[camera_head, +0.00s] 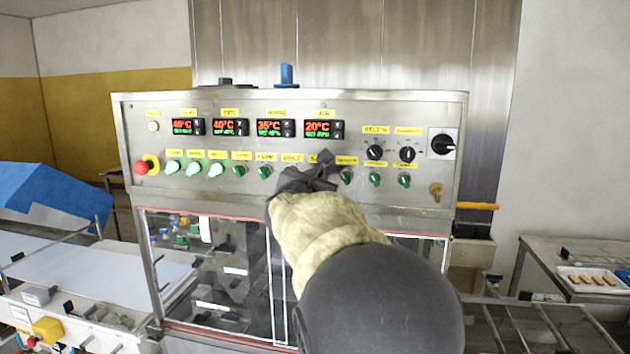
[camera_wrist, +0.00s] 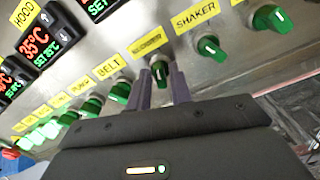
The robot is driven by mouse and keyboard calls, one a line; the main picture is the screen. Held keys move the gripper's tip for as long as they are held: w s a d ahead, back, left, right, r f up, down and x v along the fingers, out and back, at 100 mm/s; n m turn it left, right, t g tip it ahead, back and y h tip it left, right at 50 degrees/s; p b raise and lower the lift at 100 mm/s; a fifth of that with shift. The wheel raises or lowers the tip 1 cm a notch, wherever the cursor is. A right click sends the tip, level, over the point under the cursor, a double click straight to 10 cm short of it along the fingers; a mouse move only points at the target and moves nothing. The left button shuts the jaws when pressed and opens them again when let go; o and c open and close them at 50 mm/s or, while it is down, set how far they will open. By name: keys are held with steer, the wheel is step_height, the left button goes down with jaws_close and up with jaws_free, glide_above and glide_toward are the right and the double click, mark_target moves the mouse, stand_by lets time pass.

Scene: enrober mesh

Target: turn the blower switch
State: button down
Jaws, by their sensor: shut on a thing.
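The control panel (camera_head: 230,150) faces me with a row of green switches under yellow labels. In the wrist view, my gripper (camera_wrist: 164,88) has its two fingers on either side of a green switch (camera_wrist: 160,73), shut on it. This switch sits between the one labelled BELT (camera_wrist: 120,92) and the one labelled SHAKER (camera_wrist: 209,46). The yellow label (camera_wrist: 147,43) above the gripped switch is too blurred to read surely; I take this to be the blower switch. In the head view, my gripper (camera_head: 318,172) covers that switch.
Neighbouring green switches stand close on both sides. A red emergency button (camera_head: 141,168) is at the panel's left, black knobs (camera_head: 375,152) and a black rotary switch (camera_head: 443,144) at its right. Clear machine windows (camera_head: 225,270) lie below the panel.

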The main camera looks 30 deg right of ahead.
steer(key=shift+n+p, duration=0.4)
steer(key=shift+n, duration=4.3)
steer(key=c, duration=1.5)
jaws_free()
steer(key=shift+a, duration=0.1)
steer(key=b+v, duration=0.3)
steer(key=v, duration=1.4)
steer(key=shift+s+a+b, duration=0.1)
steer(key=shift+a+b, duration=0.05)
steer(key=shift+b, duration=0.25)
